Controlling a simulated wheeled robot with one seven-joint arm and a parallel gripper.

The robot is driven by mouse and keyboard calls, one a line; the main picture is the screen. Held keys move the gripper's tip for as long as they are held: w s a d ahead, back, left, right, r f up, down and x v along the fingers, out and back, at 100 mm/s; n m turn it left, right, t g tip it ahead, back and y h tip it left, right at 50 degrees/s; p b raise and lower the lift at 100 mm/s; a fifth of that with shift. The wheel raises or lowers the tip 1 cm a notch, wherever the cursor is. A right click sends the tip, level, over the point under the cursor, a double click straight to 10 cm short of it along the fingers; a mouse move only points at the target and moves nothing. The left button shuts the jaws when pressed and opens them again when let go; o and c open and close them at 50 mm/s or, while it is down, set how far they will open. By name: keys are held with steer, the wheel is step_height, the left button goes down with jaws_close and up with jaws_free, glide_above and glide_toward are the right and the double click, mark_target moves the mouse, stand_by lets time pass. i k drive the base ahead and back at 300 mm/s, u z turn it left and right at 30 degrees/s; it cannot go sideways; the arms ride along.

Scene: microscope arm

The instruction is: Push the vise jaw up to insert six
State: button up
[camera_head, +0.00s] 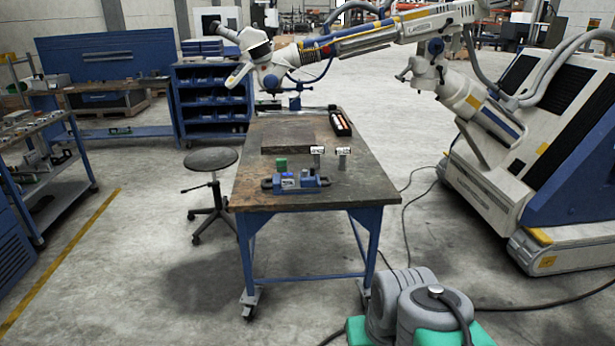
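A small blue vise (318,182) lies on the near part of the workbench top (365,190). Its jaws are too small here to tell how far apart they are. A green cylinder (281,164) stands just behind it on the left. Two grey metal pieces with pale tops, one in the middle (317,158) and one to the right (343,160), stand behind the vise. I cannot tell which piece is insert six, or whether any touches a jaw. My gripper is not in view. Grey and teal rounded parts at the bottom right seem to be mine, well short of the bench.
A dark flat plate (287,131) and a black tray (340,122) lie farther back on the bench. A stool (211,160) stands left. Cables cross the floor right.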

mark_target(309, 182)
steer(key=z, duration=0.35)
steer(key=i, duration=1.5)
steer(key=u, duration=0.7)
steer(key=i, duration=1.15)
steer(key=u, duration=0.8)
